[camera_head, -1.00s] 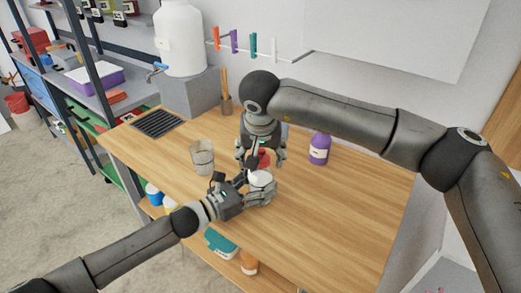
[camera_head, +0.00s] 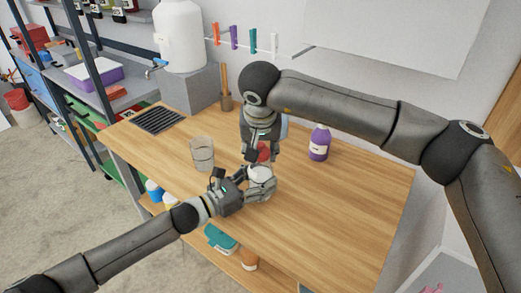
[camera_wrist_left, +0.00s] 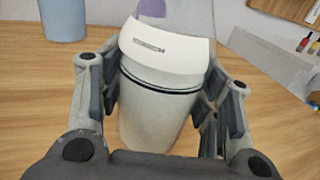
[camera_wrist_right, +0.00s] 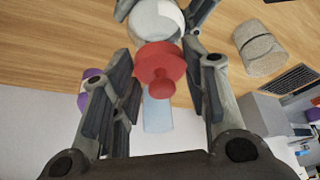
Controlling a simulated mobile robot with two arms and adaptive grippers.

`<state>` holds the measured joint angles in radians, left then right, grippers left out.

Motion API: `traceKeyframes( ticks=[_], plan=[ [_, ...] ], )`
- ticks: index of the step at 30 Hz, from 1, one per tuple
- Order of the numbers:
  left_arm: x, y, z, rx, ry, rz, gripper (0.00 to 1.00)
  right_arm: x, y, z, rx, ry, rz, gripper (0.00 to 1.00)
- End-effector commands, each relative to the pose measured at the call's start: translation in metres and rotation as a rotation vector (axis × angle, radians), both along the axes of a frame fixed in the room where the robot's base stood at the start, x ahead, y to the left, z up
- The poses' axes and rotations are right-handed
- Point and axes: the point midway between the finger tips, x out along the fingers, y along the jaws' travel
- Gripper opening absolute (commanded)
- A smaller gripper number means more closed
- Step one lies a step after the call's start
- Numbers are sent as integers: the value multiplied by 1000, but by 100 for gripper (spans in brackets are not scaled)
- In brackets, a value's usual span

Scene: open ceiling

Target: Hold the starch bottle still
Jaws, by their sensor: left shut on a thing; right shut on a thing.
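The starch bottle (camera_head: 260,174), a white container, stands on the wooden table in the head view. It fills the middle of the left wrist view (camera_wrist_left: 155,105), with a pale label near its top. My left gripper (camera_head: 262,186) is shut around its body. My right gripper (camera_head: 262,154) is above and behind it, shut on a red stopper-shaped piece (camera_wrist_right: 160,68). In the right wrist view, the red piece overlaps the white bottle (camera_wrist_right: 155,20); I cannot tell whether they touch.
A grey beaker (camera_head: 202,153) stands left of the grippers, and a purple bottle (camera_head: 319,143) stands right of them. A large white jug (camera_head: 180,40) with a blue tap sits on a grey block (camera_head: 190,90). The table's right front part (camera_head: 335,220) is clear.

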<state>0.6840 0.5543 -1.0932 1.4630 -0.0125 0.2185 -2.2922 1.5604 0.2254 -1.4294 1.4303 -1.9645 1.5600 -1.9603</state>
Motion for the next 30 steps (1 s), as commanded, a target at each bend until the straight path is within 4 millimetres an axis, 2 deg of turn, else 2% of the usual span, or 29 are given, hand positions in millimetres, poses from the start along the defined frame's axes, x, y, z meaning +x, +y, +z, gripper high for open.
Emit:
traceKeyframes(
  ticks=[18, 28, 29, 30],
  plan=[
    [0, 0, 0, 1, 0, 1, 25, 0, 0, 49, -1, -2, 1, 20],
    [0, 0, 0, 1, 0, 1, 25, 0, 0, 53, -1, -1, 0, 20],
    [0, 0, 0, 1, 0, 1, 61, 0, 0, 53, -1, -1, 0, 20],
    [0, 0, 0, 1, 0, 1, 66, 0, 0, 53, -1, -1, 0, 20]
  ],
)
